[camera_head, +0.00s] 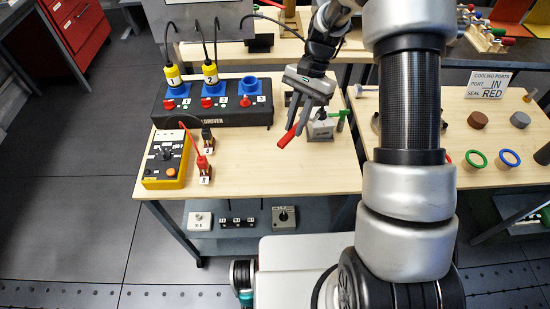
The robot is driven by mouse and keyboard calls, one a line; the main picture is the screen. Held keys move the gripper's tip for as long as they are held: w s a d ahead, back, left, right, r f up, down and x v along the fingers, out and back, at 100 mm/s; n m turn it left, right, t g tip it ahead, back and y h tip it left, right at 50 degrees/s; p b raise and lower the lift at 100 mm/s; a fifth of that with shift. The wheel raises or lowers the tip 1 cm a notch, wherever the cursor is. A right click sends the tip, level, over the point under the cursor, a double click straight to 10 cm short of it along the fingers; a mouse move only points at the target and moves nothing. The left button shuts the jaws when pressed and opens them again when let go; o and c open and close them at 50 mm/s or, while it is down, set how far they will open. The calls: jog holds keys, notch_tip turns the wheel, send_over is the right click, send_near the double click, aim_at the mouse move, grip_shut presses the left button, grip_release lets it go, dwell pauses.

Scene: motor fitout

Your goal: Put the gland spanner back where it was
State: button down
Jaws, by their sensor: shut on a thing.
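My gripper (300,112) is above the right part of the middle wooden bench. It is shut on a red-ended tool that I take to be the gland spanner (287,138). The red end points down and to the left, in front of the fingers. The rest of the tool is hard to make out between the fingers. A small grey-white block (320,130) stands on the bench just right of the gripper, with a green-handled item (341,119) beside it. I cannot tell whether the held tool touches the bench or the block.
A black driver unit (213,112) with blue sockets and yellow plugs stands at the back left. A yellow meter (166,160) with red and black leads lies at the front left. The front middle of the bench (260,175) is clear. My arm hides part of the right bench.

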jog(key=s+a+f+m+t+y+b, duration=0.1)
jog(key=s+a+f+m+t+b, duration=0.1)
jog(key=s+a+m+b, duration=0.25)
jog(key=s+a+f+m+t+y+b, duration=0.1)
jog(key=s+a+m+t+b, duration=0.15)
jog(key=a+m, duration=0.4)
jog(key=shift+n+g, duration=0.4)
jog(key=shift+g, duration=0.05)
jog(key=f+b, duration=0.1)
jog(key=f, duration=0.4)
jog(key=f+b, duration=0.1)
jog(key=f, duration=0.4)
jog(key=shift+w, duration=0.2)
jog(key=shift+b, duration=0.3)
jog(key=shift+f, duration=0.2)
jog(key=c, duration=1.7)
grip_release()
jog(key=shift+o, duration=0.2)
jog(key=shift+r, duration=0.1)
